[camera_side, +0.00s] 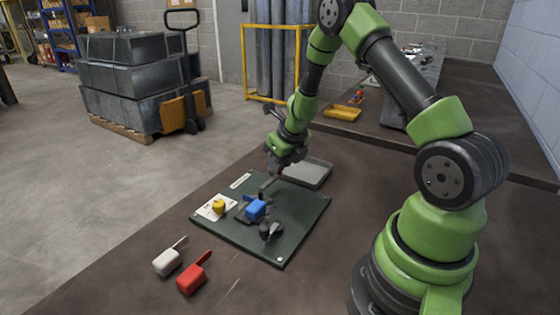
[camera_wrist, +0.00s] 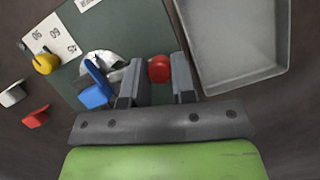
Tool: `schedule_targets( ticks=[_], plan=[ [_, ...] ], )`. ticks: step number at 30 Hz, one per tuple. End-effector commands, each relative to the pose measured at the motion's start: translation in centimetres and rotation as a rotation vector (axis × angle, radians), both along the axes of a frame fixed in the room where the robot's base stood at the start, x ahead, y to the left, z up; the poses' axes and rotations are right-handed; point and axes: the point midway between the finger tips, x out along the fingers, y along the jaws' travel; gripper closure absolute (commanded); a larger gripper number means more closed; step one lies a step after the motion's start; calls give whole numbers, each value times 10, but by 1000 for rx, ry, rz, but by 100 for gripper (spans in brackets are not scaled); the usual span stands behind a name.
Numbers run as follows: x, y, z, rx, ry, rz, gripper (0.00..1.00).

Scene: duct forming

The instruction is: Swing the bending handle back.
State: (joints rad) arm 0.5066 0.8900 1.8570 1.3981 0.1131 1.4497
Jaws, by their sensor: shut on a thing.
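The knob looks like the grip of the bending handle; the handle's arm is mostly hidden by the fingers. A blue clamp lever (camera_side: 255,210) sits mid-board and shows left of the fingers in the wrist view (camera_wrist: 95,92). A pale metal piece (camera_wrist: 103,62) lies beside it.
A card with angle numbers (camera_side: 212,210) and a yellow knob (camera_side: 218,206) sit at the board's left. A grey tray (camera_side: 308,172) lies right behind the board. A white-grey tool (camera_side: 167,262) and a red tool (camera_side: 192,280) lie in front on the brown table.

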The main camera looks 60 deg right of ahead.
Motion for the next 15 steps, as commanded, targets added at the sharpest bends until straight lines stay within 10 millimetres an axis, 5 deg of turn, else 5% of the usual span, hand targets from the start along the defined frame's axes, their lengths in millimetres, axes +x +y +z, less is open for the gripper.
schedule_targets(
  ticks=[4, 5, 8, 15],
  plan=[
    [1, -2, 1, -5, -4, -3, 100],
    [1, -2, 1, -5, -4, -3, 71],
    [1, -2, 1, -5, -3, -2, 51],
    [0, -1, 1, -2, -1, -1, 51]
  ],
)
